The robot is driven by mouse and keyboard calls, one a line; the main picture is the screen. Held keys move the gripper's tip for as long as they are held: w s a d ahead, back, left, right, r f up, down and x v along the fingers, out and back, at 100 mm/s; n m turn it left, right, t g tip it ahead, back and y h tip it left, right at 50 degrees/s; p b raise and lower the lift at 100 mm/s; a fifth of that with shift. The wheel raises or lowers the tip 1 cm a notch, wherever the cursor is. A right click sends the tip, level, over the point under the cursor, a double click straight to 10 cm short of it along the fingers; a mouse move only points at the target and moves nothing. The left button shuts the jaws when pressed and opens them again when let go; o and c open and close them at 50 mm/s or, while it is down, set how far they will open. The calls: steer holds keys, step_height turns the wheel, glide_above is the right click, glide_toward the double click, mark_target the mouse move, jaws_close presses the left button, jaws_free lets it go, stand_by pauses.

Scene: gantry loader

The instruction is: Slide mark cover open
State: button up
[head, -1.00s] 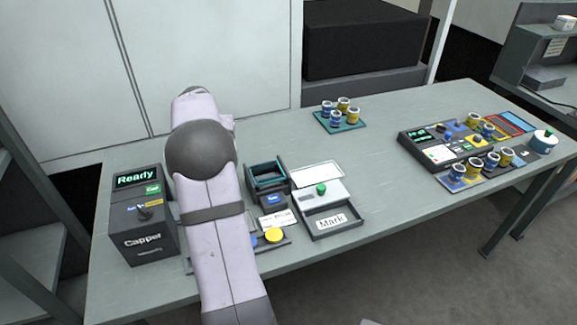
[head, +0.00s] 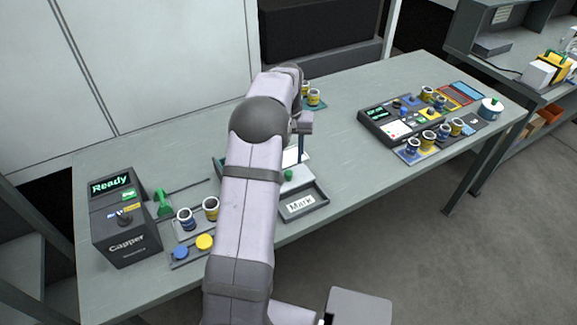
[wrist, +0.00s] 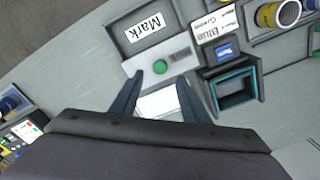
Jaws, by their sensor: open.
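The mark cover is a light grey plate (wrist: 180,60) with a green knob (wrist: 160,67). It lies across a dark tray between the "Mark" label (wrist: 146,25) and a white panel (wrist: 160,103). In the head view the green knob (head: 288,174) shows beside my arm, which hides part of the cover. My gripper (wrist: 160,79) is open, with its fingers spread to either side below the knob in the wrist view, holding nothing. I cannot tell if it touches the cover. In the head view my gripper (head: 301,147) points down behind the knob.
A teal-edged square holder (wrist: 235,90) sits beside the cover. A control panel (head: 392,125) and several jars stand at the right.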

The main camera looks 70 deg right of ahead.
mark_target(288, 172)
steer(key=shift+f+p, duration=1)
steer(key=shift+f, duration=2.05)
